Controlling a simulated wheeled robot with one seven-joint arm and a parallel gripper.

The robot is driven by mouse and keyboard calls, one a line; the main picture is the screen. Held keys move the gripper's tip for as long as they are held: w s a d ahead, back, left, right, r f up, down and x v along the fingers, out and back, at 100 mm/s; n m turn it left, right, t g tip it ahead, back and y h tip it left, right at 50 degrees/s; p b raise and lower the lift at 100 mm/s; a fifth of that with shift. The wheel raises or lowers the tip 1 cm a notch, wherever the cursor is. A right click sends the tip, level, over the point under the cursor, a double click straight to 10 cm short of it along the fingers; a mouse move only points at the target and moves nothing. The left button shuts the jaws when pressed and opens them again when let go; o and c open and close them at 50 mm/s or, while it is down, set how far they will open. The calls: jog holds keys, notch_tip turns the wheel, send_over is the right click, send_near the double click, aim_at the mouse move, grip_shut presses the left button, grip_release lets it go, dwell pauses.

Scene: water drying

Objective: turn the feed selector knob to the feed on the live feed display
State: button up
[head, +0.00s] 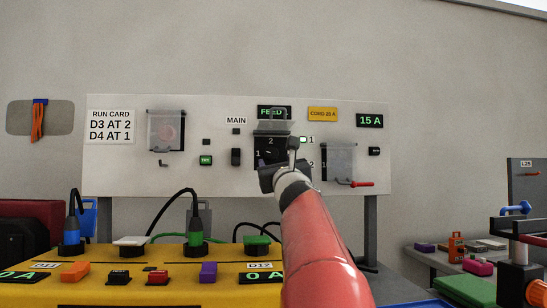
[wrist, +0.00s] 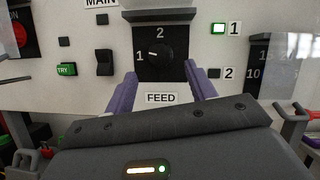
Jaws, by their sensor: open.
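The feed selector knob (wrist: 159,56) is a black dial on a black plate (wrist: 178,72) marked 1 at left and 2 at top, above a FEED label. Its white mark appears to face left, towards 1. My gripper (wrist: 160,72) is open, its purple fingers either side of the plate's lower part, with the knob beyond and between them, not gripped. In the head view my gripper (head: 271,176) hides much of the plate.
Lamp 1 (wrist: 218,29) is lit green; lamp 2 (wrist: 214,73) is dark. A rocker switch (wrist: 104,62) and green TRY button (wrist: 67,70) are left of the knob. A clear-covered selector (head: 339,160) with a red-handled part is at right. A yellow bench unit (head: 215,264) stands in front.

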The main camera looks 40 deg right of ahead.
aim_at(273, 155)
jog(key=shift+p+x, duration=0.7)
jog(key=shift+x, duration=1.6)
jog(key=shift+c, duration=0.3)
jog(key=c, duration=0.9)
jog(key=n, duration=0.1)
jog(key=n+y+p, duration=0.1)
jog(key=shift+s+d+r+n+y, duration=0.1)
jog(key=shift+r+n+y, duration=0.15)
jog(key=shift+n+y, duration=0.05)
jog(key=shift+f+n+t+y+p, duration=0.15)
jog(key=shift+n+t+y+p, duration=0.25)
jog(key=shift+n, duration=0.6)
jog(key=o, duration=1)
jog(key=shift+c, duration=0.2)
